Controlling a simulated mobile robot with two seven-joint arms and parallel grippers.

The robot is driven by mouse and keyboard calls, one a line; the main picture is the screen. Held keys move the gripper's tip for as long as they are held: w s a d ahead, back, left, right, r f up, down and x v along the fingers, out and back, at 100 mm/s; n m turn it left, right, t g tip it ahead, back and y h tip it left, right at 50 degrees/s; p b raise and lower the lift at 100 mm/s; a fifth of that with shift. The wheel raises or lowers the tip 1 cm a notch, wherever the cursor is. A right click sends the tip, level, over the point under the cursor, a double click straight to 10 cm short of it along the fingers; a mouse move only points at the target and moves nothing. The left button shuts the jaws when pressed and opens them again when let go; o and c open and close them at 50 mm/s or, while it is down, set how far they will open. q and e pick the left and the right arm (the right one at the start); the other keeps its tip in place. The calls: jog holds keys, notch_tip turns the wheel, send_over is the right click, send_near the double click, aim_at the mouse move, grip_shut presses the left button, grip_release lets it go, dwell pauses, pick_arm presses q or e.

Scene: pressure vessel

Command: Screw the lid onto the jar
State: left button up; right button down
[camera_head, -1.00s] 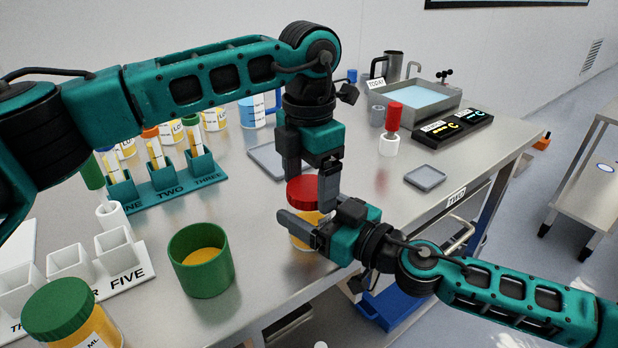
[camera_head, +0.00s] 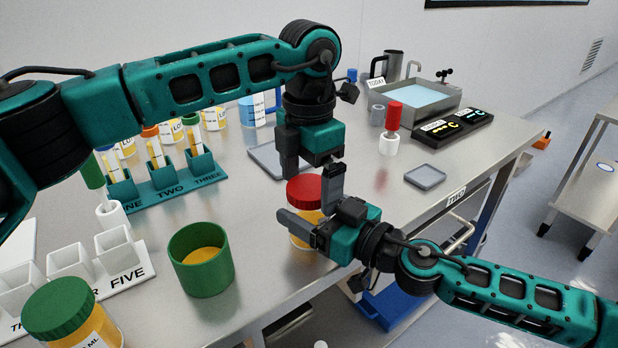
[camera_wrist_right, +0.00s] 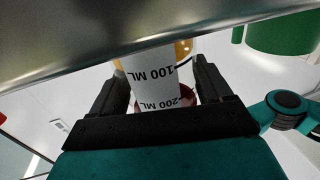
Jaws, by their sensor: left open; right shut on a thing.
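The jar (camera_head: 307,218), clear with yellow contents, stands near the front edge of the table. The red lid (camera_head: 303,188) sits on its mouth and looks level; I cannot tell how tight it is. My right gripper (camera_head: 312,228) is shut around the jar's body. In the right wrist view, the jar's white label (camera_wrist_right: 150,75) with volume marks shows between the fingers (camera_wrist_right: 160,92). My left gripper (camera_head: 313,172) is open, pointing down from above, with one finger behind the lid's left side and one by its right side. I cannot tell whether they touch the lid.
A green open container (camera_head: 201,262) stands to the left of the jar, and a green-lidded jar (camera_head: 62,312) at front left. A teal tube rack (camera_head: 165,185) and a grey tray (camera_head: 268,160) are behind. A small grey tray (camera_head: 425,177) lies right. The table between is clear.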

jog(key=shift+f, duration=0.15)
pick_arm(q)
notch_tip(320, 180, up, 12)
dwell(0.5)
pick_arm(e)
grip_release()
pick_arm(q)
notch_tip(320, 180, down, 3)
jog(key=b, duration=0.3)
pick_arm(e)
jog(key=v, duration=1.3)
